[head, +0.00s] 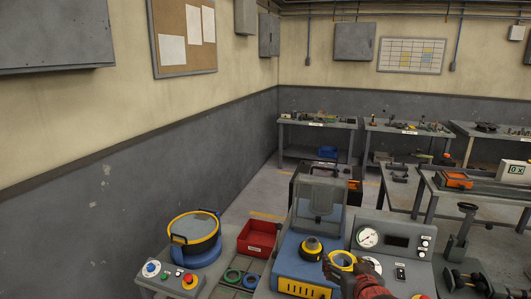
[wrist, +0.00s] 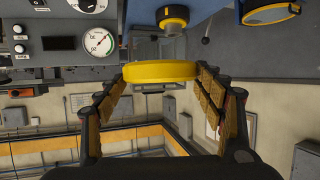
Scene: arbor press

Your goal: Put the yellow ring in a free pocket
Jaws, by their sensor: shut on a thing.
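The yellow ring (head: 342,259) is held up in my gripper (head: 345,272), in front of the grey panel with the dial. In the wrist view the yellow ring (wrist: 158,73) sits edge-on between the two fingertips of my gripper (wrist: 160,78), which is shut on it. My gripper is well to the right of this tray. The tray's near part is cut off by the frame, so I cannot tell which pockets are free.
The blue machine (head: 290,262) with a raised grey cover (head: 318,205) and a yellow-black knob (head: 312,249) stands between the tray and my gripper. A red bin (head: 257,238) is behind the tray. A yellow-rimmed round vessel (head: 194,230) stands at the left.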

